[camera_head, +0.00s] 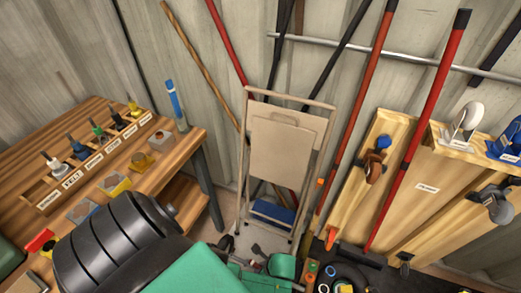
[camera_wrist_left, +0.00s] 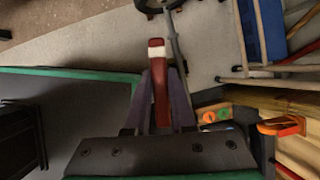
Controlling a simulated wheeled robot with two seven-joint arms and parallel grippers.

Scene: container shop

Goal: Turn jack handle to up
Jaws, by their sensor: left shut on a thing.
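My left gripper (camera_wrist_left: 160,88) is shut on a red handle with a white band (camera_wrist_left: 156,48), which lies between its two fingers in the left wrist view. I take this to be the jack handle. A thin grey bar (camera_wrist_left: 174,40) runs close beside it from a dark part at the top edge. The rest of the jack is not clear to me. In the head view my left arm comes in from the bottom left and covers much of the floor, and the grip itself is too small to make out. My right gripper is not in view.
A wooden bench (camera_head: 200,139) with labelled tools is at the left. Wooden boards (camera_head: 428,188) and long red poles (camera_head: 414,140) stand at the right. Dark items crowd the floor.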

